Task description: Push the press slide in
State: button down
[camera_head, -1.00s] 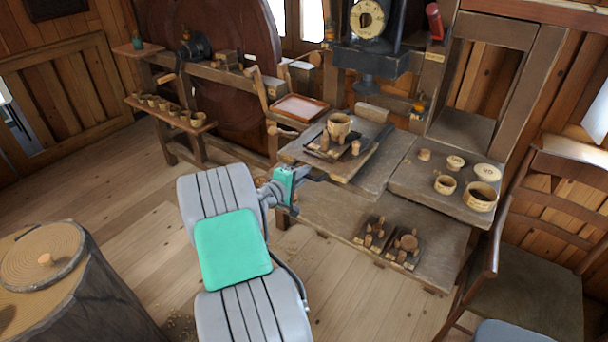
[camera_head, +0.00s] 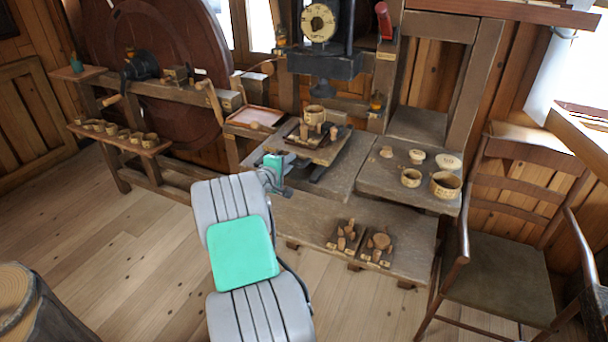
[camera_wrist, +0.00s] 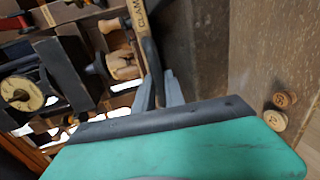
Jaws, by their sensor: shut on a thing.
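The press slide (camera_head: 322,156) is a wooden board on the bench, partly under the press (camera_head: 325,66). A wooden cup (camera_head: 314,114) and several small pieces stand on it. My gripper (camera_head: 277,178) is at the slide's front left side. In the wrist view, my grey fingers (camera_wrist: 161,92) are closed around a dark bent handle (camera_wrist: 152,62) beside the slide's edge, which is lettered "CLAM…". The handle's lower end is hidden behind my teal wrist cover.
Wooden cups and discs (camera_head: 445,184) stand on the bench to the right. Small boards with pegs (camera_head: 376,252) lie on the lower shelf. A reddish tray (camera_head: 255,117) is left of the slide. A chair (camera_head: 505,250) stands right of the bench.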

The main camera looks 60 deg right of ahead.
jog(key=c, duration=1.4)
grip_release()
jog(key=shift+f, duration=0.1)
jog(key=p+v, duration=0.1)
jog(key=v, duration=0.7)
jog(key=shift+r, duration=0.25)
jog(key=shift+c, duration=0.2)
